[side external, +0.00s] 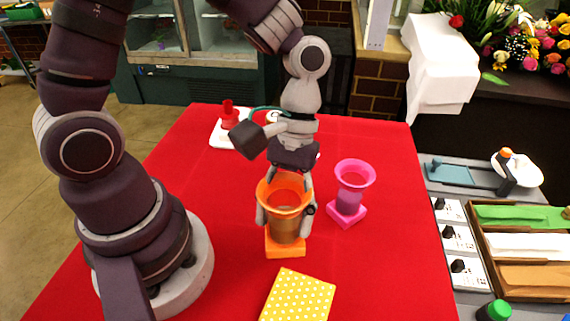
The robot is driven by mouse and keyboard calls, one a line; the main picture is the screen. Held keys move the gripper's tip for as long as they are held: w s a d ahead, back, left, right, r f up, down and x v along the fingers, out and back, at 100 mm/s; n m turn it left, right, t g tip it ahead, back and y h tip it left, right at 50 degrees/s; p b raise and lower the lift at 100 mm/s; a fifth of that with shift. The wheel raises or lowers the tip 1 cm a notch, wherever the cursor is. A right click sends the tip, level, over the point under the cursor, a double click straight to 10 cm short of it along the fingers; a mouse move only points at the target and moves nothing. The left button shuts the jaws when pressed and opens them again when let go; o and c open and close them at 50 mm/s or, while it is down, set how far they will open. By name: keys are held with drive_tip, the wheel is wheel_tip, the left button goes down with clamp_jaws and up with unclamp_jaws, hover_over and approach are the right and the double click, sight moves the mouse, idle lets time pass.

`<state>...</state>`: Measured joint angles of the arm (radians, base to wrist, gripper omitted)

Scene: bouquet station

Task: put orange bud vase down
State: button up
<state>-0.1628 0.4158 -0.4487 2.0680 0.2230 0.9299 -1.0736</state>
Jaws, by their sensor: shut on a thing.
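The orange bud vase (285,195) is upright in the middle of the red table, with a flared rim and a translucent body. An orange square base (285,246) shows below it. My gripper (286,215) comes down from above with its fingers on either side of the vase, shut on it. Whether the vase's base touches the table or hovers just above it, I cannot tell. The far side of the vase is partly hidden by its own front and my fingers.
A pink vase (350,190) on a square base stands close to the right. A yellow polka-dot square (297,295) lies in front. A red object on a white plate (229,120) is at the back left. The red table (400,230) is clear at the right.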

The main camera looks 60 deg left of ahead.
drive_tip(key=w+a+n+t, duration=0.4)
drive_tip(key=a+n, duration=0.3)
drive_tip(key=n, duration=0.5)
drive_tip(key=w+a+n+t, duration=0.35)
drive_tip(key=a+n, duration=0.25)
drive_tip(key=n, duration=0.6)
drive_tip(key=shift+y, duration=0.5)
drive_tip(key=w, duration=0.5)
drive_tip(key=w+a+f, duration=0.1)
drive_tip(key=w, duration=0.4)
drive_tip(key=w+a+f, duration=0.1)
drive_tip(key=w, duration=0.4)
drive_tip(key=shift+a+f, duration=0.25)
drive_tip(key=shift+w+f, duration=0.2)
drive_tip(key=shift+f, duration=1.5)
drive_tip(key=shift+f, duration=0.15)
drive_tip(key=o, duration=1.3)
drive_tip(key=shift+c, duration=0.2)
